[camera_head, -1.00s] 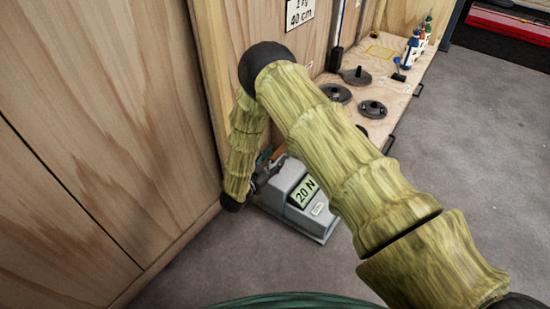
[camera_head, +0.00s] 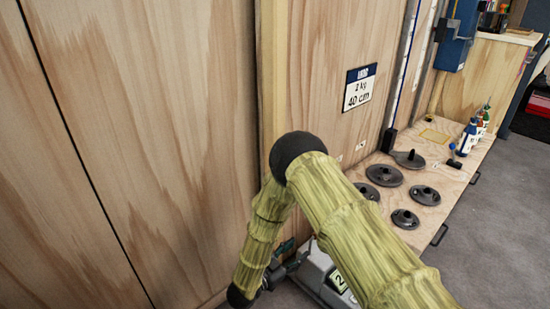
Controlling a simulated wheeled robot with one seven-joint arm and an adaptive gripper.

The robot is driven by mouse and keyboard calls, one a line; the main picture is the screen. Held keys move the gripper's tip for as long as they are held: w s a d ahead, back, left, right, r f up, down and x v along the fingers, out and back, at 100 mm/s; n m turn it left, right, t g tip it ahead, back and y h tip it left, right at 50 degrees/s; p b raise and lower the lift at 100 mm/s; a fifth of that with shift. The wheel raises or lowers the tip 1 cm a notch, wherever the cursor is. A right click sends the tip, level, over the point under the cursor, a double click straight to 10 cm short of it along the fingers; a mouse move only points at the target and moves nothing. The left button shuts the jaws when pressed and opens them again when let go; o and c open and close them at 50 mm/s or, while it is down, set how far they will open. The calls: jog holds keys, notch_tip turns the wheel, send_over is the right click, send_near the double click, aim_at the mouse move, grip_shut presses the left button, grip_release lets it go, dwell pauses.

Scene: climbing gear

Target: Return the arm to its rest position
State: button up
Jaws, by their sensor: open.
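My arm, with a yellow-green bark-like cover, reaches up from the lower right to a black elbow joint. It then bends down to a black wrist near the bottom edge. My gripper (camera_head: 287,264) is a small dark shape right of the wrist, in front of the wooden wall, and is open. It is small and partly hidden by my arm, and I see nothing held in it. A grey device (camera_head: 318,272) with a pale display stands close to the right of it, partly covered by my arm. I cannot tell whether they touch.
A wooden wall (camera_head: 140,130) fills the left. A "2 kg 40 cm" sign (camera_head: 360,88) hangs on the panel. A low wooden bench (camera_head: 450,190) holds several black discs (camera_head: 385,175) and small bottles (camera_head: 468,138). A blue box (camera_head: 457,35) is at upper right. Grey floor (camera_head: 500,240) lies clear at right.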

jog(key=s+d+f+n+g+y+p, duration=0.1)
jog(key=s+d+f+n+g+y, duration=0.1)
jog(key=s+d+f+n+y, duration=0.35)
jog(key=s+d+f+n+g+y+p, duration=0.1)
jog(key=s+d+f+n+y, duration=0.2)
jog(key=s+f+y, duration=0.4)
jog(key=s+d+r+n+g+y+p, duration=0.15)
jog(key=s+g, duration=0.25)
jog(key=s, duration=1)
jog(key=s+d+r+n+g, duration=0.15)
jog(key=s+g, duration=0.25)
jog(key=s, duration=1)
notch_tip(320, 180, up, 38)
jog(key=p, duration=3.7)
jog(key=shift+w+a+r+n+p, duration=0.2)
jog(key=shift+w+a+n+p, duration=0.15)
jog(key=shift+p, duration=0.05)
